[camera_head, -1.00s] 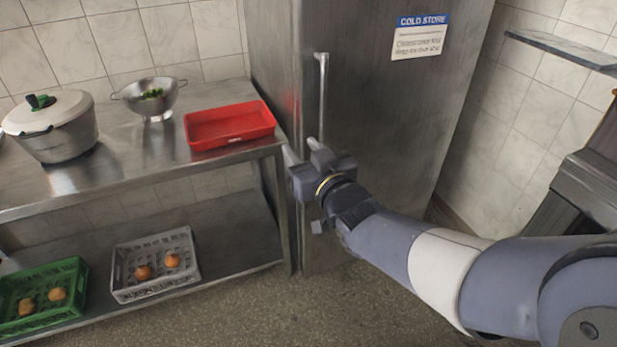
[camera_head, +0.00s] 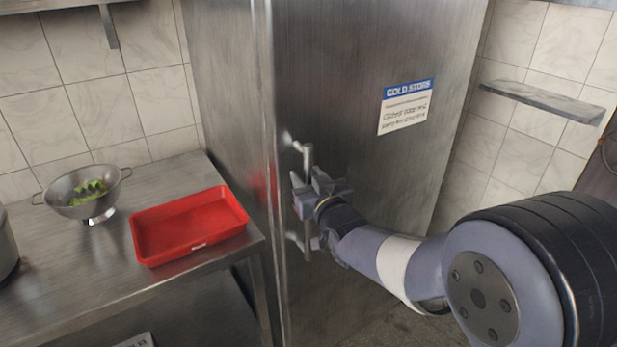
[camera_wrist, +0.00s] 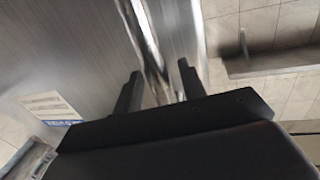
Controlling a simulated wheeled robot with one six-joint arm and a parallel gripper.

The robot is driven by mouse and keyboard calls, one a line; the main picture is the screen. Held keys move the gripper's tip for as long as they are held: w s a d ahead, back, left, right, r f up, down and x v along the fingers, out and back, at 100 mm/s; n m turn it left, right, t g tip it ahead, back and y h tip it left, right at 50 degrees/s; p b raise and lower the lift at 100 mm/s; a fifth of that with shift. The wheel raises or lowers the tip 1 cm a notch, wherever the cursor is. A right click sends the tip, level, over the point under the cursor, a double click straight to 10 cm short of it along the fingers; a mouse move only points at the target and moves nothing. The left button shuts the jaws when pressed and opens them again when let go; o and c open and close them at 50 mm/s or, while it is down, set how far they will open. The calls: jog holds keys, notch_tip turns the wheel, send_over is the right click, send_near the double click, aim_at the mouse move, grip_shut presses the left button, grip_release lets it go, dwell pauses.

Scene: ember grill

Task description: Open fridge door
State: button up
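The fridge door (camera_head: 360,190) is a tall brushed-steel panel with a "COLD STORE" notice (camera_head: 406,107); it looks closed. Its upright bar handle (camera_head: 308,157) is near the door's left edge. My gripper (camera_head: 303,182) is at the handle's middle and hides part of it. In the wrist view the two dark fingers of my gripper (camera_wrist: 160,88) stand apart, with the shiny handle (camera_wrist: 147,45) running into the space between them. I see room beside the bar, so the fingers do not look closed on it. Contact cannot be made out.
Left of the fridge is a steel table (camera_head: 190,285) with a red tray (camera_head: 190,225) and a colander (camera_head: 75,206) of greens. A wall shelf (camera_head: 545,99) is on the right. Some floor (camera_head: 385,325) shows below the door.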

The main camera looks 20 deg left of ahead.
jog(key=shift+c, duration=0.2)
grip_shut()
dwell(0.3)
